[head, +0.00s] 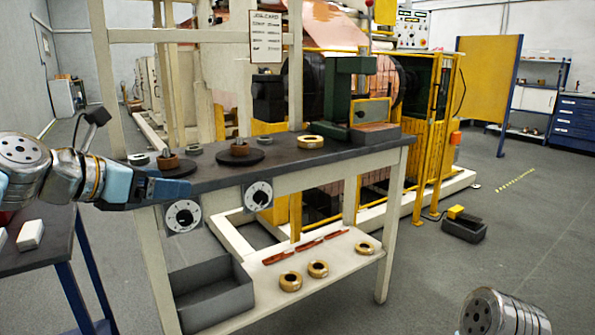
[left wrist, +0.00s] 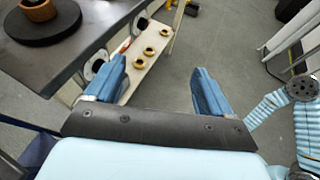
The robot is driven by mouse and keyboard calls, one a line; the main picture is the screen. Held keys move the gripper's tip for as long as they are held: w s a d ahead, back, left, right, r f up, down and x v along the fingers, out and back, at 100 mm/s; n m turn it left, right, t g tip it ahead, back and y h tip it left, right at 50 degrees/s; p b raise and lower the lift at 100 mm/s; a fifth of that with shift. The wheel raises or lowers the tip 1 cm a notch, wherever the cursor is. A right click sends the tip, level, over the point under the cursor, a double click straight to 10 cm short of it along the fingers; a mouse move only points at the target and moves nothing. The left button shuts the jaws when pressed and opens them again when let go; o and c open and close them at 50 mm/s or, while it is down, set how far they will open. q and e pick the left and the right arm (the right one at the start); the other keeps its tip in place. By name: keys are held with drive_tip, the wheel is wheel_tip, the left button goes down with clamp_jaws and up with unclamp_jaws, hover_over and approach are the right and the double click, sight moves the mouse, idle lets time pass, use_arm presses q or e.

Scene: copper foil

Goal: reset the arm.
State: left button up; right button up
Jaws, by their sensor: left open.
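My left arm comes in from the left in the head view, and its gripper (head: 178,188) is at the front left of the workbench (head: 290,160), close to the bench edge. In the left wrist view the left gripper (left wrist: 160,92) has its two blue fingers wide apart with nothing between them. Beyond the fingers are the bench edge, the lower shelf and the grey floor. Part of my right arm (head: 500,314) shows at the bottom right of the head view. Its gripper cannot be made out there.
On the bench are copper-brown rings on dark discs (head: 240,152), a yellow ring (head: 311,142) and a green press (head: 350,90). The lower shelf holds a grey bin (head: 212,292) and several rings (head: 290,281). A blue-legged table (head: 40,250) stands left.

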use_arm(q)
drive_tip(key=w+f+m+g+y, duration=0.15)
drive_tip(key=w+f, duration=0.25)
drive_tip(key=f, duration=0.6)
drive_tip(key=w+f+m+g, duration=0.1)
drive_tip(key=w+f+m, duration=0.2)
drive_tip(key=f, duration=0.7)
drive_tip(key=s+d+f+m+g+y, duration=0.1)
drive_tip(key=d+f+m, duration=0.15)
drive_tip(key=f, duration=0.75)
drive_tip(key=d+f+m+g, duration=0.1)
drive_tip(key=f+m+g, duration=0.15)
drive_tip(key=f, duration=0.65)
drive_tip(key=s+d+f+m+g, duration=0.2)
drive_tip(key=s+d+f+m, duration=0.2)
drive_tip(key=s+f+m, duration=0.4)
drive_tip(key=s+d+f+m+g, duration=0.2)
drive_tip(key=s+f+m, duration=0.6)
drive_tip(key=s+f, duration=0.7)
wheel_tip(320, 180, down, 3)
drive_tip(key=shift+d+m+y, duration=0.35)
drive_tip(key=shift+d, duration=0.55)
